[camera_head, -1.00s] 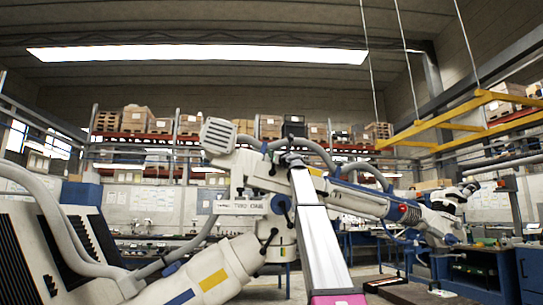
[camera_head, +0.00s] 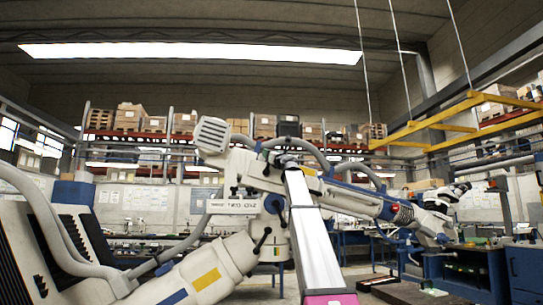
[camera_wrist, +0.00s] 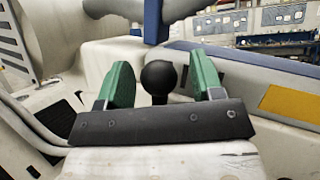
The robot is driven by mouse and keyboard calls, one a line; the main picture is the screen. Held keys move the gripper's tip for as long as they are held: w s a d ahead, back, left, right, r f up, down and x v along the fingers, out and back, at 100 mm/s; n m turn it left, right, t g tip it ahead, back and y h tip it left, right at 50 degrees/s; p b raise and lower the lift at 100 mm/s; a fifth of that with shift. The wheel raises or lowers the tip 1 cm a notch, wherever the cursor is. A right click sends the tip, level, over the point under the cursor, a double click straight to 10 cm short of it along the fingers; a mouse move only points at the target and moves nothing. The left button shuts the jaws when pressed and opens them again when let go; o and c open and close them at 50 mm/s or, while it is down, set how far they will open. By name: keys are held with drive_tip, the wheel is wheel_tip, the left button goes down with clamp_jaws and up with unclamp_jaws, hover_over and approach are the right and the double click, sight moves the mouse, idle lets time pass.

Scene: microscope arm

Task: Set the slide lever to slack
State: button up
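The microscope arm (camera_head: 214,268) is a large white jointed machine with blue and yellow bands, crossing the body camera view. In the wrist view, a black ball knob (camera_wrist: 158,76) on a short dark stem stands between the two green fingers of my gripper (camera_wrist: 163,80). The fingers are spread, with visible gaps on both sides of the knob. The knob's base is hidden behind the dark gripper bar. I cannot tell its lever's setting. In the body camera view, a black lever (camera_head: 262,240) sticks out at the joint. My gripper is too small to make out there.
White and blue casing of the machine (camera_wrist: 250,70) lies close to the right of the fingers, and a blue post (camera_wrist: 156,22) rises beyond the knob. A yellow overhead frame (camera_head: 460,110) hangs at the right. Shelves with boxes (camera_head: 183,123) stand at the back.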

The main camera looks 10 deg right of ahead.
drive_tip(key=shift+s, duration=0.1)
drive_tip(key=v, duration=1)
drive_tip(key=shift+s+f, duration=0.2)
drive_tip(key=shift+s, duration=0.05)
drive_tip(key=shift+d, duration=0.15)
